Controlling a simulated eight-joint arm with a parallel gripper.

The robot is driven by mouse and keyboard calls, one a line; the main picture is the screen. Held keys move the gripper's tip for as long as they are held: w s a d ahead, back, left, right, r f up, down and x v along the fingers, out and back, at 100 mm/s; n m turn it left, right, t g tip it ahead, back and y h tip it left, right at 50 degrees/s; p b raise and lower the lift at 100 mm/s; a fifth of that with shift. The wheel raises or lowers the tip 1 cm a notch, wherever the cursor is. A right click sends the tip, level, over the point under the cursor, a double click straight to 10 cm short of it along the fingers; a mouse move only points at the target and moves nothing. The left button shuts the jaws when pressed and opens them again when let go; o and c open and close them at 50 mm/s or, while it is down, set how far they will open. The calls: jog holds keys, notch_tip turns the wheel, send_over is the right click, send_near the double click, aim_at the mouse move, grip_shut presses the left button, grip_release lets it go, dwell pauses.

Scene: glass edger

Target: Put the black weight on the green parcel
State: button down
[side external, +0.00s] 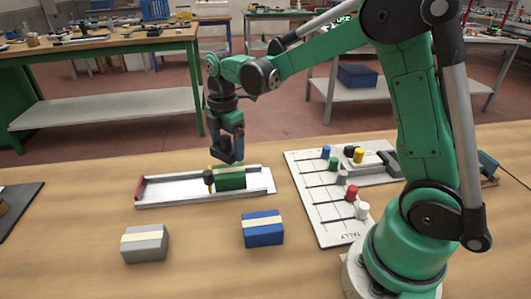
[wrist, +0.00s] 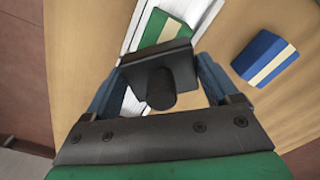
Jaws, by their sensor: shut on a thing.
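The green parcel (side external: 231,184), a block with a cream band, sits on a long white tray (side external: 165,197). My gripper (side external: 229,158) is above the green parcel, with a gap visible between them. In the wrist view, my gripper (wrist: 160,72) is shut on the black weight (wrist: 160,88), a dark plate with a round knob. The weight overlaps part of the green parcel (wrist: 158,27) in that view. In the side view the weight is hard to tell apart from the fingers.
A slim black-and-yellow piece (side external: 209,178) stands close to the green parcel's left end. A grey parcel (side external: 145,244) and a blue parcel (side external: 262,229) lie in front of the tray. A tally board (side external: 318,198) with coloured pegs is at right.

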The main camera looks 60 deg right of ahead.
aim_at(230, 169)
jog(key=shift+f, duration=1.9)
jog(key=shift+f, duration=0.1)
grip_release()
